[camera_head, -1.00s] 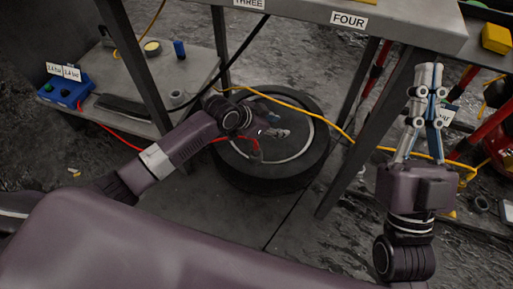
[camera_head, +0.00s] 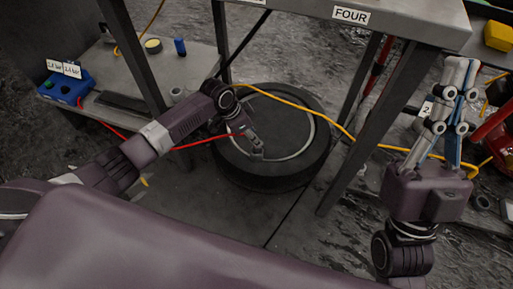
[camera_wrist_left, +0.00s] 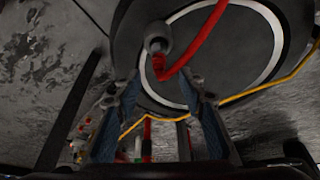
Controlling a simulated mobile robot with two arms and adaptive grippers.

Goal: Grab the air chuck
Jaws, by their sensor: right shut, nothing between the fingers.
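The air chuck (camera_wrist_left: 157,40), a grey round end on a red hose (camera_wrist_left: 205,35), shows in the left wrist view in front of the black and white tire (camera_wrist_left: 228,58). My left gripper (camera_wrist_left: 163,82) is open there, one finger on each side, with the chuck beyond the fingertips and nothing between them. In the head view my left gripper (camera_head: 257,150) is over the tire (camera_head: 285,175) and hides the chuck. My right gripper (camera_head: 460,72) is raised at the right, shut and empty.
A yellow hose (camera_head: 320,115) crosses the tire. A blue box (camera_head: 68,90) sits on a low shelf at the left.

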